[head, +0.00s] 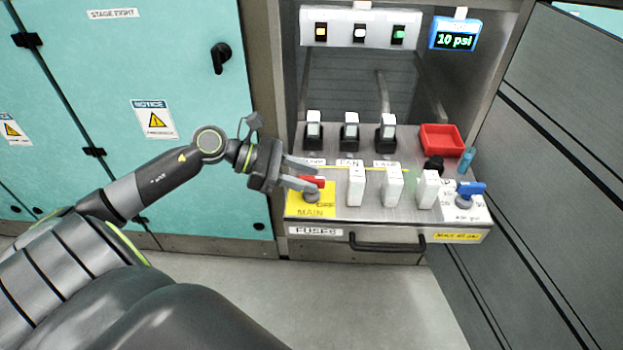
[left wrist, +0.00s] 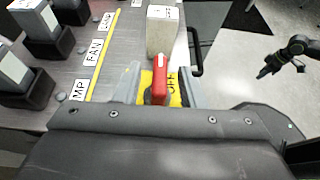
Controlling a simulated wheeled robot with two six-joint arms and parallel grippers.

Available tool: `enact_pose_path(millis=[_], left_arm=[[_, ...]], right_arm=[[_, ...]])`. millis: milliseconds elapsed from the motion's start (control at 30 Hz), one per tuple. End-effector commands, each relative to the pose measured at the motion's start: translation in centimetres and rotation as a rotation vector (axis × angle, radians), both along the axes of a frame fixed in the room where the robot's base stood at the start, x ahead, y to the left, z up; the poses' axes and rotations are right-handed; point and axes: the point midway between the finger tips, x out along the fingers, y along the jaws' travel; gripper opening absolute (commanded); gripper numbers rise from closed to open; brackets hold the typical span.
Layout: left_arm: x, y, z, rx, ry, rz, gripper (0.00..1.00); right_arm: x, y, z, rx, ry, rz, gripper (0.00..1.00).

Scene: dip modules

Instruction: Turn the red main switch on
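The red main switch (head: 316,182) is a red handle on a yellow plate (head: 328,208) marked MAIN and OFF, at the front left of the panel. My left gripper (head: 303,177) is at the switch, its fingers partly covering it in the head view. In the left wrist view the red handle (left wrist: 160,82) stands between the two fingers with a gap on each side, so the gripper is open around it. The OFF label shows beside the handle. My right gripper (left wrist: 268,66) shows small and dark at the right of the left wrist view; its finger opening is unclear.
White blocks (head: 356,186) stand in a row right of the main switch, near a yellow strip. Black-based switches (head: 350,132) stand behind. A red tray (head: 441,139), blue-handled valve (head: 470,190) and display reading 10 psi (head: 455,34) are at the right. A drawer handle (head: 388,246) is below.

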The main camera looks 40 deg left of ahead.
Motion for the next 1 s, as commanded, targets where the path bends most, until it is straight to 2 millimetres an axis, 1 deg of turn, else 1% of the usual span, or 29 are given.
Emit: enact_pose_path(millis=[33,200,567,667,833,867,1000], left_arm=[[0.25,-0.41,-0.14,-0.003,-0.002,0.0,0.36],[0.73,-1.13,-0.5,-0.001,-0.001,0.0,0.36],[0.85,-1.34,-0.63,0.001,0.001,0.001,0.36],[0.85,-1.33,-0.63,0.001,0.001,0.001,0.25],[0.84,-1.32,-0.63,0.001,0.001,0.001,0.02],[0.84,-1.32,-0.63,0.001,0.001,0.001,0.0],[0.84,-1.32,-0.63,0.001,0.001,0.002,0.0]], right_arm=[[0.02,0.04,0.1,0.001,0.0,-0.001,0.36],[0.03,0.09,0.32,0.002,0.0,-0.001,0.36],[0.03,0.08,0.4,0.002,0.0,-0.001,0.36],[0.03,0.07,0.4,0.002,0.0,-0.001,0.36],[0.02,0.07,0.39,0.002,0.0,-0.001,0.36],[0.02,0.07,0.39,0.002,0.0,-0.001,0.36],[0.02,0.07,0.4,0.002,0.0,-0.001,0.36]])
